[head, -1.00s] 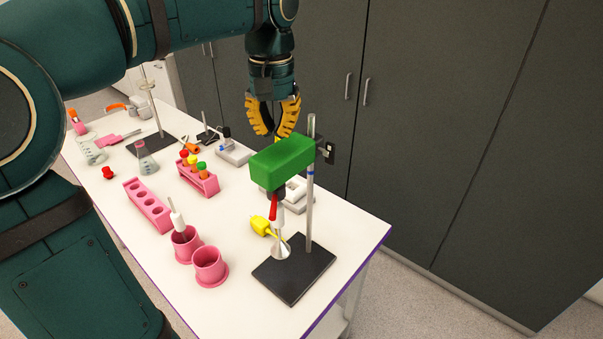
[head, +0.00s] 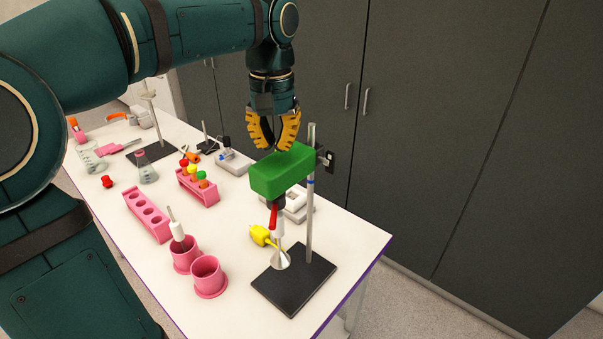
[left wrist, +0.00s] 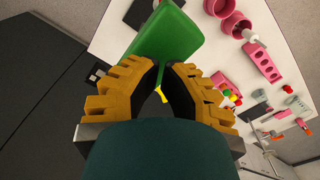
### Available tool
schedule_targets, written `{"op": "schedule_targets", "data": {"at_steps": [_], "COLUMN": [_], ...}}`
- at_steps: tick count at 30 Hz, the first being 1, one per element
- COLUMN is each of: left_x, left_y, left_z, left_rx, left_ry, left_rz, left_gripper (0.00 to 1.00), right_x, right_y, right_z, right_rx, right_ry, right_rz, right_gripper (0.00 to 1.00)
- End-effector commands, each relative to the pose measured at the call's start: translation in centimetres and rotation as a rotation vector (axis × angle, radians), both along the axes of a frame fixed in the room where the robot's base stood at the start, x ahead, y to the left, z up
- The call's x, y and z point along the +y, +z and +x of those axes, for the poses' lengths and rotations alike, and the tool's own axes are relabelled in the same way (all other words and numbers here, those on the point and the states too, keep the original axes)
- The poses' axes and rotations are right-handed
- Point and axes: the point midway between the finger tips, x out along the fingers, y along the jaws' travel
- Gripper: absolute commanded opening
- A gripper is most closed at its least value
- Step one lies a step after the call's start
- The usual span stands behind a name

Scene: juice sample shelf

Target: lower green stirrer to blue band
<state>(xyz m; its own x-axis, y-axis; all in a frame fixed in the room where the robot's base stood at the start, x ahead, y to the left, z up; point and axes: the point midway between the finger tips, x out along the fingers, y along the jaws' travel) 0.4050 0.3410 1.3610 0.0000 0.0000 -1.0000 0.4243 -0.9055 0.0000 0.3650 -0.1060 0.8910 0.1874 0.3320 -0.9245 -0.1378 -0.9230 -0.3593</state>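The green stirrer (head: 281,172) is a block clamped on a thin upright pole (head: 310,215), above the blue band (head: 311,183). A red and white shaft hangs under it over a funnel-shaped piece (head: 281,260). My left gripper (head: 276,149) points down with its yellow fingertips just over the stirrer's far top edge; I cannot tell whether they touch it. In the left wrist view the fingers (left wrist: 165,64) have a narrow gap, nothing held, and the green stirrer (left wrist: 178,38) lies beyond them. My right gripper is not in view.
The stand has a black base (head: 293,282) near the table's right end. A yellow item (head: 259,235) lies beside it. Pink cups (head: 208,277), a pink rack (head: 147,212) and a tube rack (head: 197,188) stand to the left. Dark cabinets (head: 470,120) rise behind.

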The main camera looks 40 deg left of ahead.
Motion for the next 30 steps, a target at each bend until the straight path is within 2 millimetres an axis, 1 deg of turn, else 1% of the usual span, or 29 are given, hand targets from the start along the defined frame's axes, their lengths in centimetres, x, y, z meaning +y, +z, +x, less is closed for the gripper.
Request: {"op": "schedule_targets", "data": {"at_steps": [16,30], "left_x": [0.0,0.0], "left_y": [-0.1,-1.6], "left_z": [0.0,0.0], "left_rx": [0.0,0.0], "left_ry": [0.0,0.0], "left_rz": [0.0,0.0], "left_gripper": [0.0,0.0], "right_x": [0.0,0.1], "right_y": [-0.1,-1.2], "right_z": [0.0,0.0], "right_rx": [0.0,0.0], "right_ry": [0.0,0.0], "right_rz": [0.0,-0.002], "right_gripper": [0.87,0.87]}}
